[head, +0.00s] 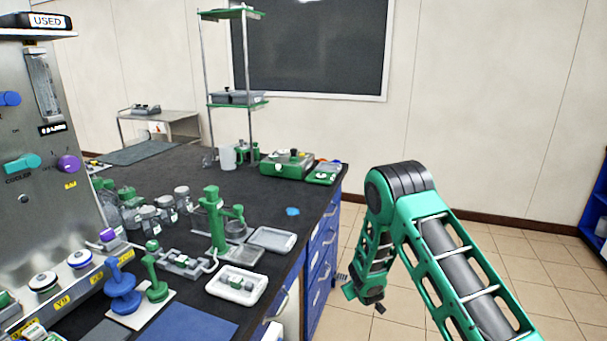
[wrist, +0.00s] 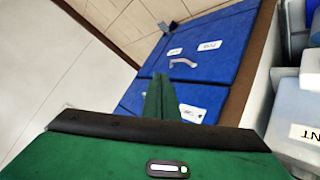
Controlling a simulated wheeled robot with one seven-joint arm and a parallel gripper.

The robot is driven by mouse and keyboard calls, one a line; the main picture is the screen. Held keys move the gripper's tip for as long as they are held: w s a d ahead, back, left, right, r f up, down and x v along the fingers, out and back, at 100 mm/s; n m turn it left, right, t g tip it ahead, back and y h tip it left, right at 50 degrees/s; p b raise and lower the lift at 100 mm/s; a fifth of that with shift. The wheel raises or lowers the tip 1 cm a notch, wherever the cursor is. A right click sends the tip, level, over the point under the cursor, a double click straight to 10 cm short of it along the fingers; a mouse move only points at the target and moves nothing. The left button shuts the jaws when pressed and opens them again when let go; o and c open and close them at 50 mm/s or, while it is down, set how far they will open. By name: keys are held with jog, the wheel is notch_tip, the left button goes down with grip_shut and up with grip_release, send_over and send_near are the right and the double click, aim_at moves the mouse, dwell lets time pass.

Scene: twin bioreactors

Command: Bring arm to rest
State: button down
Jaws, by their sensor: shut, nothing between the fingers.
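My green arm (head: 455,260) is bent at a dark elbow joint, to the right of the bench and over the tiled floor. Its end hangs down beside the bench's right edge. My gripper (head: 360,292) shows small there in the head view. In the wrist view my gripper (wrist: 162,82) has its green fingers together, with nothing between them. Blue drawers (wrist: 190,60) with white labels and a handle lie beyond the fingertips. I cannot tell how far the fingers are from them.
The dark bench (head: 160,180) carries jars, a green stand (head: 215,225), a white tray (head: 236,285) and a green-grey instrument (head: 287,163). A steel panel (head: 40,170) stands at left. Tiled floor (head: 530,270) is open at right, with blue shelving (head: 596,210) at the far edge.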

jog(key=s+d+r+m+g+h, duration=0.1)
jog(key=s+d+r+m, duration=0.15)
jog(key=d+r, duration=0.45)
jog(key=s+d+r+m+g+h, duration=0.1)
jog(key=s+d+r+g, duration=0.15)
jog(key=d+r, duration=0.4)
jog(key=s+d+r+m+g+h, duration=0.1)
jog(key=s+d+r, duration=0.35)
jog(key=s, duration=0.25)
jog(key=s+d+r+m+g, duration=0.1)
jog(key=s+d+r+m, duration=0.1)
jog(key=s+d+r, duration=0.35)
jog(key=s+d+r+m+g, duration=0.1)
jog(key=s+r, duration=0.3)
jog(key=s, duration=0.5)
jog(key=s+d+r+m+g, duration=0.15)
jog(key=s+r, duration=0.25)
jog(key=s, duration=0.6)
jog(key=s+a+r+m+g+y, duration=0.1)
jog(key=s+a, duration=0.1)
jog(key=s, duration=0.8)
jog(key=s+a+r+m+g+y, duration=0.1)
jog(key=s+a+y, duration=0.1)
jog(key=s, duration=0.8)
jog(key=shift+s+a+r+m+g, duration=0.25)
jog(key=shift+s+r+m+g, duration=0.05)
jog(key=shift+s+r+m, duration=0.1)
jog(key=shift+w+f, duration=0.25)
jog(key=shift+w, duration=0.4)
